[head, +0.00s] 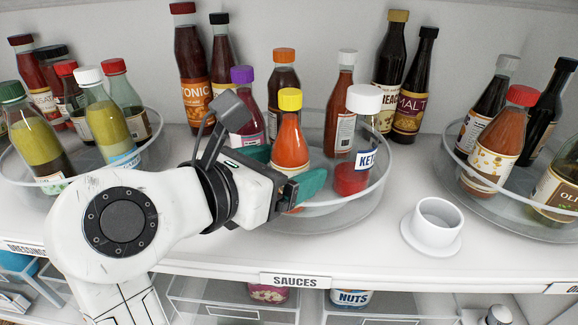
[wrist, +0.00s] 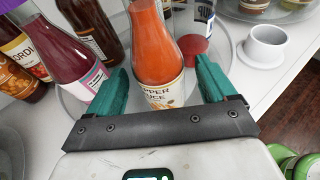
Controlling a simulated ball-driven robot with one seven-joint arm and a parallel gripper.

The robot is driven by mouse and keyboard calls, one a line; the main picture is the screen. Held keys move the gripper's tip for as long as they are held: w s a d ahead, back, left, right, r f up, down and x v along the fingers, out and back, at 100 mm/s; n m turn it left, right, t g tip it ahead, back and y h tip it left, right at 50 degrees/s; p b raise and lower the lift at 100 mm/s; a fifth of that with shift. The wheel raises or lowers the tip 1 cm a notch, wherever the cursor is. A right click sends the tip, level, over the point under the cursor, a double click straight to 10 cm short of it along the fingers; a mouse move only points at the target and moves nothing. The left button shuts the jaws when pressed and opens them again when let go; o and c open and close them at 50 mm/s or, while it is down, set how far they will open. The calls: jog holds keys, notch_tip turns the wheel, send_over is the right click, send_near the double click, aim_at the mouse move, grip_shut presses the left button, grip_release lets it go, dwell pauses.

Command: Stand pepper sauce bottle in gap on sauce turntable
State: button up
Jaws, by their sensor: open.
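The pepper sauce bottle (head: 290,147), orange-red with a yellow cap, stands upright at the front of the clear sauce turntable (head: 335,212). In the wrist view the bottle (wrist: 157,50) shows its label reading pepper sauce. My gripper (head: 281,172) is open, with one teal finger on each side of the bottle's lower part. The wrist view shows the gripper (wrist: 163,78) with space between the fingers and the glass. The bottle's foot is partly hidden by the gripper. The turntable also holds a purple-capped bottle (head: 243,118), an orange-capped bottle (head: 284,77) and a ketchup bottle (head: 362,140).
A dressings turntable (head: 155,155) with several bottles is at left, another turntable (head: 480,203) at right. A white cup on a saucer (head: 436,226) stands right of the sauce turntable. Tall bottles (head: 192,70) stand behind. The shelf edge carries a SAUCES label (head: 296,281).

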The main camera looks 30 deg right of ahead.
jog(key=b+v, duration=0.1)
jog(key=v, duration=0.9)
jog(key=shift+a, duration=0.2)
jog(key=shift+s, duration=0.1)
